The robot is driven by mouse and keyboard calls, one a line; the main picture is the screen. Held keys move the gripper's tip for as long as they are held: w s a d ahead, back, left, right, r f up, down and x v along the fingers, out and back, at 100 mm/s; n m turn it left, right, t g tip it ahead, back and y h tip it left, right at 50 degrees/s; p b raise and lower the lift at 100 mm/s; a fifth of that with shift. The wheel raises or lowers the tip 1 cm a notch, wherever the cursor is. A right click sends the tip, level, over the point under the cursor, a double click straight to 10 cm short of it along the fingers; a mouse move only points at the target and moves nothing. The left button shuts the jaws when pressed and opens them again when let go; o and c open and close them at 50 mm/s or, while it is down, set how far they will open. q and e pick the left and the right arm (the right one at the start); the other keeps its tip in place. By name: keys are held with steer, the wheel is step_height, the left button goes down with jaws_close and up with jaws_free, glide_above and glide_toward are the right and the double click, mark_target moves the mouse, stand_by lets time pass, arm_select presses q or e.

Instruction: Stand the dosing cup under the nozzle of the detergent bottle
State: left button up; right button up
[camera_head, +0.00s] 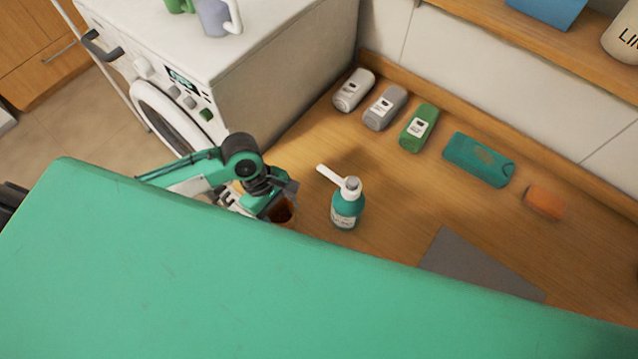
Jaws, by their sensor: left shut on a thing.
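The detergent bottle (346,210) is teal with a pale label and a white pump head. It stands upright on the wooden counter, its nozzle (328,174) pointing to the upper left. The dosing cup (284,214) looks dark reddish-brown and is just left of the bottle, apart from it. My left gripper (280,199) is shut on the cup and covers much of it. I cannot tell whether the cup touches the counter. The cup is below and left of the nozzle tip in the picture. My right gripper is not in view.
White, grey and green bottles (418,128) lie along the back wall, with a teal pack (479,159) and an orange block (544,202) to their right. A grey mat (474,264) lies at the right front. A washing machine (262,75) stands at the left.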

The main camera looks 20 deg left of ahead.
arm_select(q)
steer(key=w+d+p, duration=0.1)
steer(key=w, duration=0.2)
steer(key=w+d+p, duration=0.1)
steer(key=w+d, duration=0.1)
steer(key=w+d+p, duration=0.1)
steer(key=w+d, duration=0.1)
steer(key=w, duration=0.1)
steer(key=shift+w+r, duration=0.1)
steer(key=shift+w, duration=0.2)
steer(key=shift+w+d, duration=0.15)
steer(key=shift+w, duration=0.2)
steer(key=shift+w+d+p, duration=0.3)
steer(key=shift+w+p, duration=0.15)
steer(key=shift+w, duration=0.05)
step_height(320, 180, down, 3)
steer(key=shift+s+r+p, duration=0.15)
steer(key=shift+r+p, duration=0.05)
steer(key=shift+p, duration=0.45)
steer(key=shift+f, duration=0.55)
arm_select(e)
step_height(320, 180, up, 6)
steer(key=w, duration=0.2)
arm_select(q)
steer(key=shift+f, duration=0.1)
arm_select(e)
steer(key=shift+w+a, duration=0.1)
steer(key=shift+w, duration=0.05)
